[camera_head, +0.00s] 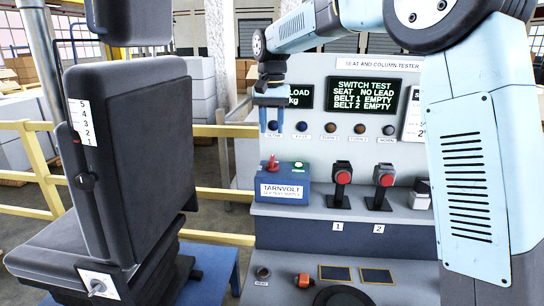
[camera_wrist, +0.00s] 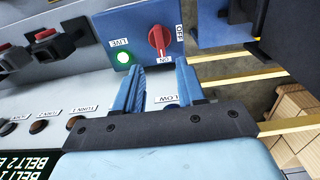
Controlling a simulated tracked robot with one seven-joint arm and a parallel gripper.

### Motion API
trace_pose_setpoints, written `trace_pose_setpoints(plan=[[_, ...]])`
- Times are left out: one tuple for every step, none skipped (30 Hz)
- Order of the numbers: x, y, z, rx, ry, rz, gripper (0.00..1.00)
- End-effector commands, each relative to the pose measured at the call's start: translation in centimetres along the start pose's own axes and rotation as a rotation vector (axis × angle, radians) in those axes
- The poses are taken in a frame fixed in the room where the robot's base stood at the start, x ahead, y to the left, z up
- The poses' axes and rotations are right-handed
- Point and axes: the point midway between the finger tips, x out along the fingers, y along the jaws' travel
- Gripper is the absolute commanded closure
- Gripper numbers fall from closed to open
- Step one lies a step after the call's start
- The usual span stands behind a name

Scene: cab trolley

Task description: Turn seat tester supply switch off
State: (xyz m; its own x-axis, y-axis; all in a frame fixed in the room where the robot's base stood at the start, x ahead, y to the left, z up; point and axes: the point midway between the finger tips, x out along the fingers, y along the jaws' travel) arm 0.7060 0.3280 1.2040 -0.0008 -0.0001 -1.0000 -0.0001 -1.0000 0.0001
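The seat tester supply is a blue box (camera_head: 283,193) labelled TARNVOLT on the tester's ledge. Its red rotary switch (camera_head: 272,163) and lit green lamp (camera_head: 299,166) are on top. In the wrist view the red switch (camera_wrist: 158,38) has a white mark toward the ON label, with OFF to its right; the green LIVE lamp (camera_wrist: 124,58) is lit. My gripper (camera_head: 271,118) points down above the box, apart from the switch. In the wrist view the gripper (camera_wrist: 161,82) has its two blue fingers apart with nothing between them.
The tester panel (camera_head: 345,75) with screens and a row of buttons stands close behind the gripper. Two red-topped belt buckles (camera_head: 343,175) (camera_head: 384,177) stand right of the box. A black seat (camera_head: 125,150) is at left. Yellow rails (camera_head: 225,131) run behind.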

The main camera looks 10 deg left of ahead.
Motion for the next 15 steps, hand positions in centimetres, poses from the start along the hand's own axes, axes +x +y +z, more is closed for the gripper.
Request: trace_pose_setpoints(plan=[[1.0,0.1,0.0,0.000,-0.003,0.002,0.61],[1.5,0.1,0.1,0.000,-0.002,0.001,0.61],[2.2,0.1,0.1,0.000,-0.003,0.002,0.61],[2.7,0.0,0.0,0.000,-0.002,0.001,0.61],[3.2,0.1,0.1,0.000,-0.002,0.002,0.61],[4.0,0.1,0.1,0.000,-0.002,0.002,0.61],[4.5,0.1,0.1,0.000,-0.002,0.001,0.61],[5.0,0.1,0.1,0.000,-0.002,0.002,0.61],[5.7,0.1,0.1,0.000,-0.002,0.001,0.61],[6.2,0.1,0.1,0.000,-0.003,0.002,0.61],[6.7,0.0,0.0,0.000,-0.002,0.001,0.61],[7.2,0.1,0.1,0.000,-0.002,0.001,0.61],[7.7,0.1,0.1,0.000,-0.003,0.002,0.61],[8.0,0.1,0.1,0.000,-0.002,0.001,0.61],[8.4,0.0,0.0,0.000,-0.001,0.001,0.61]])
